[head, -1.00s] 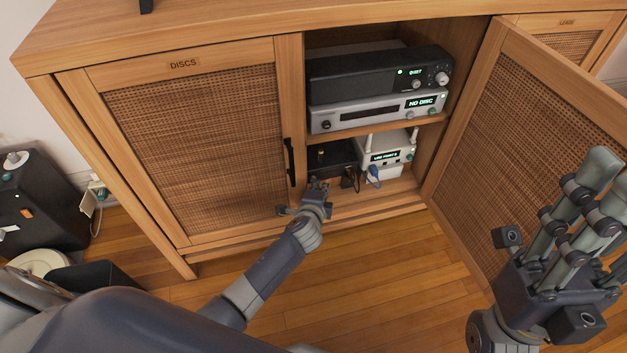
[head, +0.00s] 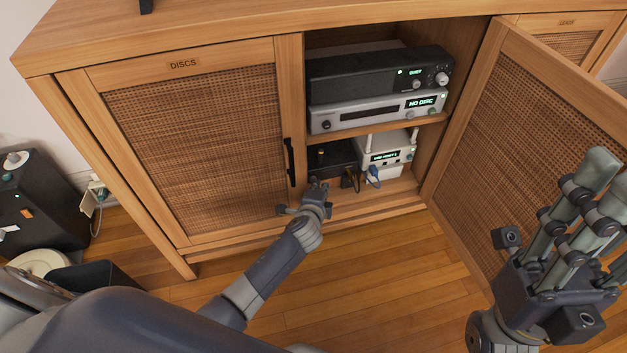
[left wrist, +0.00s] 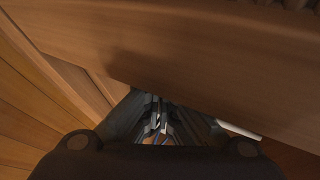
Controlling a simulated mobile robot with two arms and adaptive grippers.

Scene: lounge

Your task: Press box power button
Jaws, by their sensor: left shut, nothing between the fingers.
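A low black box (head: 333,157) sits on the lower shelf of the open cabinet, left of a white box with antennas. A small brassy spot shows on its top; I cannot make out a power button. My left gripper (head: 317,186) is shut and empty at the lower shelf's front edge, just in front of the black box. Whether it touches the box is hidden. In the left wrist view its fingers (left wrist: 160,122) are together, under a broad wooden surface. My right gripper (head: 598,185) is raised at the right with fingers extended, open and empty.
The white box (head: 385,150) has a lit display and a blue plug in front. A silver disc player (head: 375,115) and a dark amplifier (head: 380,75) fill the upper shelf. The open door (head: 530,150) stands at the right, the closed DISCS door (head: 195,140) at the left.

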